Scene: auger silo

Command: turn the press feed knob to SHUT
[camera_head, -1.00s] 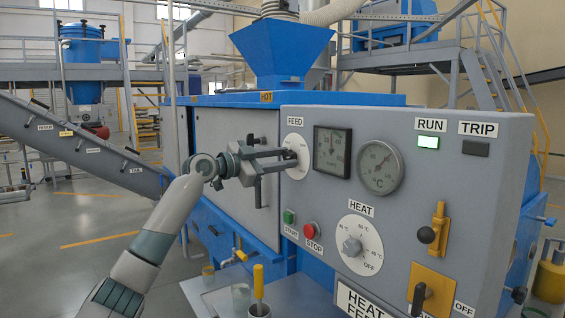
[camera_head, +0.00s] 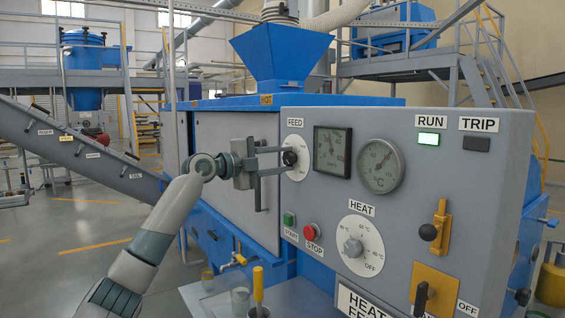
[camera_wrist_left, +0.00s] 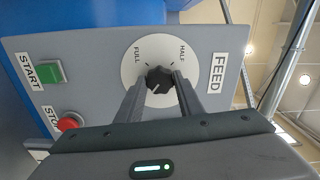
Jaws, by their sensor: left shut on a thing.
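The press feed knob (camera_head: 290,158) is small and black, on a round white dial (camera_head: 296,148) under the FEED label at the upper left of the grey panel. In the left wrist view the knob (camera_wrist_left: 158,79) sits between my left gripper's two fingertips. The dial there shows the words FULL and HALF; no SHUT mark is readable, and the fingers hide part of the dial. My left gripper (camera_head: 285,160) is shut on the knob, one finger above and one below it in the head view. My right gripper is not in view.
Green START (camera_head: 289,219) and red STOP (camera_head: 312,232) buttons lie below the dial. Two gauges (camera_head: 332,152) and a HEAT knob (camera_head: 353,247) are to its right. A yellow-handled tool (camera_head: 258,285) stands in a cup lower down. The RUN lamp (camera_head: 428,138) is lit.

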